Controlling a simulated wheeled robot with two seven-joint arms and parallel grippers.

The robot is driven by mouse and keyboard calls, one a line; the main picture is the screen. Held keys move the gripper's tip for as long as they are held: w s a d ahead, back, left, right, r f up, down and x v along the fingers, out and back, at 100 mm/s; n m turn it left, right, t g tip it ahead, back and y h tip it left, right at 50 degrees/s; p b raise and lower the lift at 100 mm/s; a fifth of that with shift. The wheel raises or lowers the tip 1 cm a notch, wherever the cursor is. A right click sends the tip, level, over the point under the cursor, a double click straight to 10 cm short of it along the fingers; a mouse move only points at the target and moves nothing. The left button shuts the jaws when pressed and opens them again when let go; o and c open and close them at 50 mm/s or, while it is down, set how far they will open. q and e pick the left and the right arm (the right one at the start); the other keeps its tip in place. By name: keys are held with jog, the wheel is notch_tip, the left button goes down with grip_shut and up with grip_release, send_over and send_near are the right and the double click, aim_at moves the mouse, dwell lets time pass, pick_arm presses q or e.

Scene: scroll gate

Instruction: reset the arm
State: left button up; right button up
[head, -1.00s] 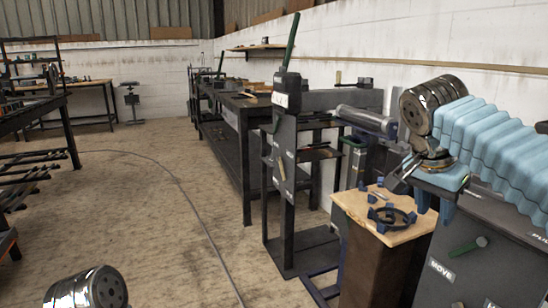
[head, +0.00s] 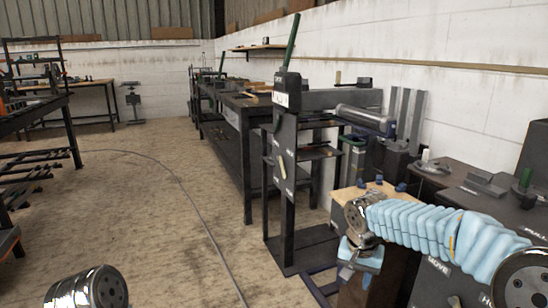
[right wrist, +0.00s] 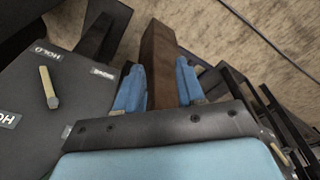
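My right arm (head: 440,232), in a pale blue ribbed sleeve, reaches in from the right in the head view. Its gripper (head: 355,278) points down in front of the small stand with the light wooden top (head: 376,188).
A dark post with a green-handled lever (head: 285,130) stands left of the wooden-topped stand. A dark machine with a green handle (head: 524,186) is at right. A dark panel with a HOLD label and pale lever (right wrist: 49,88) lies close left of the right gripper.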

jog(key=s+a+f+n+g+y, duration=0.1)
jog(key=s+a+f, duration=0.1)
jog(key=f, duration=0.6)
jog(key=s+a+f+n+y, duration=0.1)
jog(key=a+f, duration=0.2)
jog(key=f, duration=0.4)
jog(key=s+a+f+n+y, duration=0.1)
jog(key=s+a+f+y, duration=0.2)
jog(key=s+f, duration=1.7)
jog(key=shift+s+a, duration=0.5)
jog(key=shift+a, duration=0.05)
jog(key=shift+f, duration=0.1)
